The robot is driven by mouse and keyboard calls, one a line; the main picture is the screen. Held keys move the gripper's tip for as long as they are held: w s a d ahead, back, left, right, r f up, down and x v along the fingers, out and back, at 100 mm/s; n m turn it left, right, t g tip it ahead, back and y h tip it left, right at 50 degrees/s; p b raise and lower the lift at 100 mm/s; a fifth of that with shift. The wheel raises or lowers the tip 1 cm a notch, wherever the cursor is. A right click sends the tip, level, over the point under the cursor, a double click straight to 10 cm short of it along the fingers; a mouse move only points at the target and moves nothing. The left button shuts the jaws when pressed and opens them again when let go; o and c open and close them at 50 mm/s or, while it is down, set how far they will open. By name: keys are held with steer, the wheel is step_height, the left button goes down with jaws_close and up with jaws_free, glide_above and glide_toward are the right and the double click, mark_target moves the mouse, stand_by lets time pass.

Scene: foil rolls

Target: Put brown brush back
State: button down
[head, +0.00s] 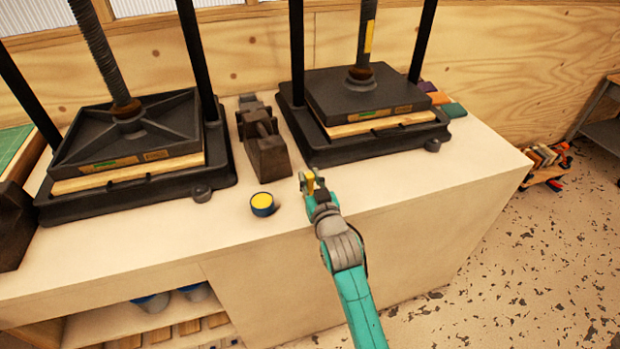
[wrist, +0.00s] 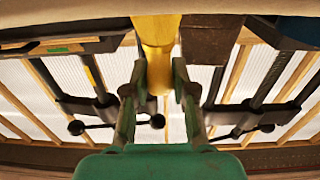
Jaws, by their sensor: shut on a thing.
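My gripper (head: 309,184) is above the front part of the pale worktop, to the right of a small blue pot with yellow contents (head: 262,204). It is shut on a yellow cylindrical piece (wrist: 157,32), which stands between the fingers in the wrist view. I cannot tell whether this is part of the brown brush; no brown bristles or brown brush body can be made out. The far end of the piece is cut off in the wrist view.
Two black presses, left (head: 130,135) and right (head: 365,95), stand on the worktop (head: 230,235). A dark brown vise-like block (head: 267,155) is between them. The worktop right of my gripper is clear.

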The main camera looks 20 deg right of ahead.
steer(key=shift+f, duration=0.2)
steer(key=c, duration=0.9)
jaws_free()
steer(key=shift+c, duration=0.2)
steer(key=s+a, duration=0.1)
steer(key=s, duration=1)
